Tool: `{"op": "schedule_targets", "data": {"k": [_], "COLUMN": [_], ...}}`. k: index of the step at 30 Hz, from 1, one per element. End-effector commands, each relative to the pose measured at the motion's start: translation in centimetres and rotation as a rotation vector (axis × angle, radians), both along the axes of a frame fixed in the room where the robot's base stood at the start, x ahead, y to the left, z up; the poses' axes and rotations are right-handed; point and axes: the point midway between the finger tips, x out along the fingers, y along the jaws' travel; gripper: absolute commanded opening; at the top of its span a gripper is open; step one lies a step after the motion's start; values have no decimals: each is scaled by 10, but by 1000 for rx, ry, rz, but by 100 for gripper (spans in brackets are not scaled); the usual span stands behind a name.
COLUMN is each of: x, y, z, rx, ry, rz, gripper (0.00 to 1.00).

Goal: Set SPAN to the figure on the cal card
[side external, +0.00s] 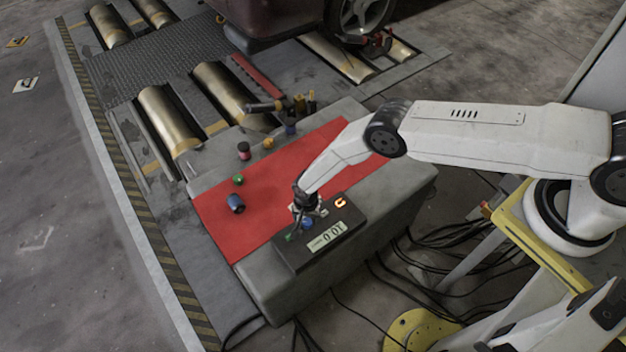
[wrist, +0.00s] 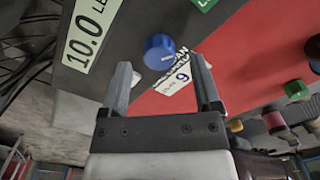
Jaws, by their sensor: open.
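The dark indicator box (side external: 318,243) sits at the near edge of the bench, with its display (side external: 326,237) facing up. In the wrist view the display (wrist: 90,36) reads 10.0, followed by letters cut off by the frame. A blue knob (wrist: 159,53) stands on the box; it also shows in the side view (side external: 307,224). A white card (wrist: 176,84) with a circled figure, apparently 9, and small print lies beyond the knob, partly hidden by a finger. My gripper (wrist: 162,70) is open above the box, its fingertips either side of the knob in view; contact cannot be told.
A red mat (side external: 260,200) covers much of the bench. Brass rollers (side external: 168,120) lie behind; cables hang in front.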

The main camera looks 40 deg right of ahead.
Motion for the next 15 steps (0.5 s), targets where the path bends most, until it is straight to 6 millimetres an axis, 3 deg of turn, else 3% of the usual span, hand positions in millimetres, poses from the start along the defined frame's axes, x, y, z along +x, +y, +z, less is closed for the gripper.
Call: {"op": "schedule_targets", "data": {"k": [15], "x": [-1], "y": [0], "z": [-19], "rx": [-1], "ry": [1], "rz": [0], "gripper": [81]}}
